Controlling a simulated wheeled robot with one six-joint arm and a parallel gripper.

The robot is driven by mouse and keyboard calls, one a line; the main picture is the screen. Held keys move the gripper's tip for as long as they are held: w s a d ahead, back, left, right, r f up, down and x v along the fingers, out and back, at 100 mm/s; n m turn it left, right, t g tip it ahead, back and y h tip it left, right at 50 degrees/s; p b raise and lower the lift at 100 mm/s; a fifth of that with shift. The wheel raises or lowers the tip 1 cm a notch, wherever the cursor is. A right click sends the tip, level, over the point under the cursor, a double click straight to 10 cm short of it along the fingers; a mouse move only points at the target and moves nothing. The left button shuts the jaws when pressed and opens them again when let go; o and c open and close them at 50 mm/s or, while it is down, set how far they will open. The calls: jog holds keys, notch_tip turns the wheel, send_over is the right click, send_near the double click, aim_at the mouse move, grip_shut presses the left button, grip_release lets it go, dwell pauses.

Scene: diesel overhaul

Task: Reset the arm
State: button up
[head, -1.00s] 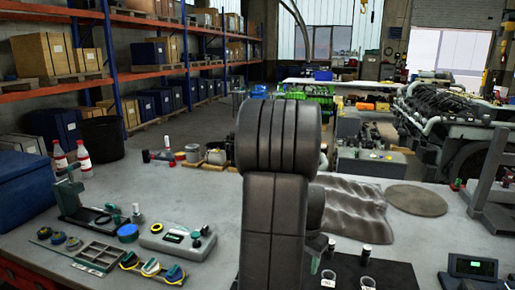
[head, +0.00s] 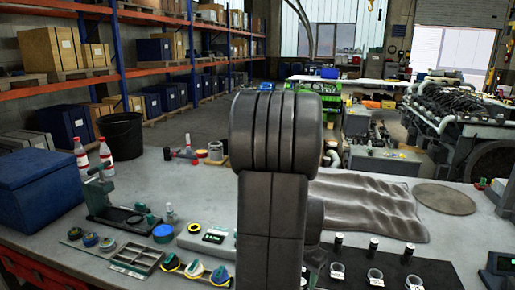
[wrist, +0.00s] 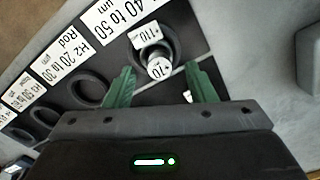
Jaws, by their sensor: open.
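My gripper (wrist: 162,84) shows in the wrist view with its two green fingers spread apart. A small cylinder with a white top marked 10 (wrist: 160,68) stands in a dark round holder (wrist: 154,50) just beyond the fingertips. It appears between the finger lines in the picture, and the fingers are not closed on it. In the head view my arm fills the middle and hides part of the bench; my gripper is not visible there.
The grey bench (head: 130,200) carries a blue box (head: 40,195), a sorting tray (head: 137,257), a black mat with small cups (head: 375,276) and a crumpled dark cloth (head: 365,205). White label cards (wrist: 110,22) lie beside dark rings (wrist: 88,90).

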jog(key=shift+d+f+b, duration=0.15)
jog(key=shift+f+b, duration=0.8)
jog(key=shift+f, duration=0.45)
jog(key=shift+d+f+b, duration=0.15)
jog(key=shift+f+b, duration=0.75)
jog(key=shift+f, duration=0.5)
jog(key=shift+s, duration=0.1)
